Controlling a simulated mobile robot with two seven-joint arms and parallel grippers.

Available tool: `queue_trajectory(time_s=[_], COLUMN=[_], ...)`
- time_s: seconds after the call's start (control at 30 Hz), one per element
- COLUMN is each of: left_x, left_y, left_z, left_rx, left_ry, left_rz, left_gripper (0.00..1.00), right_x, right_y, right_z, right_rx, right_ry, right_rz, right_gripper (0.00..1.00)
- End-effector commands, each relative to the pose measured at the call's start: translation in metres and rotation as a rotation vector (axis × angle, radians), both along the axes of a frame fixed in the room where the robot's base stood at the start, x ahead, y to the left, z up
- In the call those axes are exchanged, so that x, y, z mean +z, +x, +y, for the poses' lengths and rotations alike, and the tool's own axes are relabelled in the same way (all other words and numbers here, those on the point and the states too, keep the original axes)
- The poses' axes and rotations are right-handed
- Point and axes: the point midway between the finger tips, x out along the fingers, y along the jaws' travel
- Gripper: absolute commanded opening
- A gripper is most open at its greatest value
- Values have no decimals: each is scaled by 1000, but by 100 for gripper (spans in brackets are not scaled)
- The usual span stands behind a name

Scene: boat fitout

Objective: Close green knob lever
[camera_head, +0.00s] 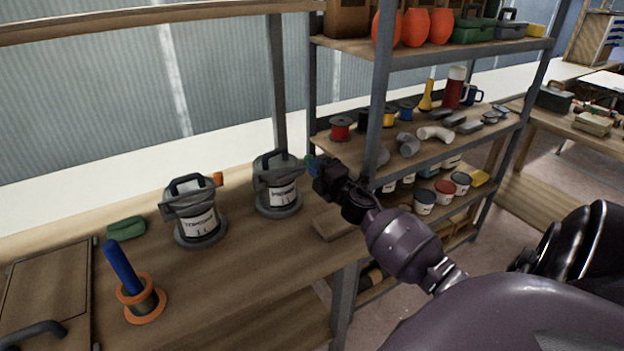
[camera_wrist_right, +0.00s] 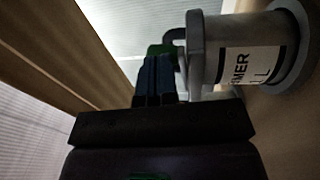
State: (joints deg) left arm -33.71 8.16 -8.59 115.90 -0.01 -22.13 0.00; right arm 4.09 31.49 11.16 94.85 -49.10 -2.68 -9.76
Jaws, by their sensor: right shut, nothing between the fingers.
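The green knob (camera_head: 309,160) is on the right side of the right-hand grey canister-like unit (camera_head: 277,185), which has a white label. My right gripper (camera_head: 318,167) is right beside the green knob and partly covers it. In the right wrist view, the dark blue fingers of my right gripper (camera_wrist_right: 160,78) are together, with the green knob (camera_wrist_right: 160,50) just beyond their tips. The labelled grey unit (camera_wrist_right: 240,50) lies to their right. I cannot tell whether the fingers touch the knob. My left gripper is not in view.
A similar grey unit (camera_head: 195,212) with an orange knob (camera_head: 217,178) stands to the left. A blue-handled tool in an orange-rimmed holder (camera_head: 142,298) and a green cloth-like item (camera_head: 126,228) are on the bench. A metal-post shelf (camera_head: 378,80) full of goods stands close on the right.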

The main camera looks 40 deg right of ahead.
Motion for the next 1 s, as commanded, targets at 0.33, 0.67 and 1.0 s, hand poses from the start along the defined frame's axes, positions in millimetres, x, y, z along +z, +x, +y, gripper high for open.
queue_trajectory(time_s=[0.33,0.67,1.0], left_x=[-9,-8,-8], left_y=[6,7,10], left_z=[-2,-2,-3], left_rx=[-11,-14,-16], left_ry=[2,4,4], left_rz=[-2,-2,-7], left_gripper=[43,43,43], right_x=[-3,0,0], right_y=[30,42,43], right_z=[-21,-28,-28], right_rx=[199,195,195], right_ry=[-1,0,0], right_rz=[2,0,-1], right_gripper=[0,0,0])
